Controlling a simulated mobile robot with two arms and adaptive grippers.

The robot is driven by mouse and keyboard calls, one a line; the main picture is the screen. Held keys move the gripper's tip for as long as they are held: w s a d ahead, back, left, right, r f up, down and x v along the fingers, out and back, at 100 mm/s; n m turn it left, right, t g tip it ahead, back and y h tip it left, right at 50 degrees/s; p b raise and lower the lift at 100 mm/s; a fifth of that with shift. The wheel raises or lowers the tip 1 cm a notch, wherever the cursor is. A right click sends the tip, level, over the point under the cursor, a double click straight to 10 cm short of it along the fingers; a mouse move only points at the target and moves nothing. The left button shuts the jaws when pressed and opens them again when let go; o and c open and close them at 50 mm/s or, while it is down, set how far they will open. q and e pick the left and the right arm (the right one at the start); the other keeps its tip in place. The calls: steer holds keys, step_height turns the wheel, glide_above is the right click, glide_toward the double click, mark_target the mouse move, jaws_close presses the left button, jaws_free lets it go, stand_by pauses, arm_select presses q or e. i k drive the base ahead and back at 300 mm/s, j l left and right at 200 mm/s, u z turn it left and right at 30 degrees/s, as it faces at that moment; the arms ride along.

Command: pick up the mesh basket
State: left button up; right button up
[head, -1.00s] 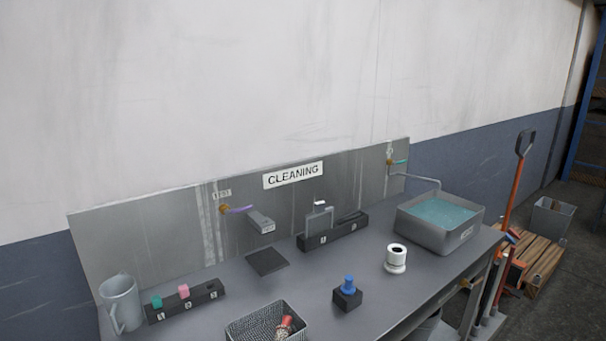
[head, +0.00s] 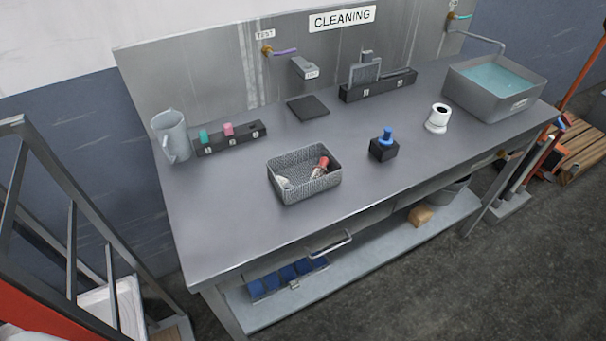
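The mesh basket (head: 287,162) is a grey rectangular open container. It stands on the grey workbench (head: 222,222), left of the middle, near the front edge. Inside it lie a red-ended item (head: 322,163) and a small pale item (head: 284,183). Neither of my grippers shows in the head view. Nothing touches the basket from outside.
A jug (head: 172,137) and a black rack (head: 232,138) stand left and behind. A black pad (head: 307,107), black block (head: 383,150), white cup-like part (head: 437,118) and water basin (head: 494,85) also occupy the bench. A grey metal frame (head: 70,200) stands at left.

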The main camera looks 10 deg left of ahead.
mark_target(297, 165)
steer(key=k+j+u, duration=0.1)
steer(key=k+j, duration=0.15)
steer(key=k+j+u, duration=0.15)
steer(key=j, duration=0.3)
steer(key=k+j+u, duration=0.1)
steer(key=k+j, duration=0.15)
steer(key=j, duration=0.15)
steer(key=k+j+u, duration=0.15)
steer(key=j, duration=0.25)
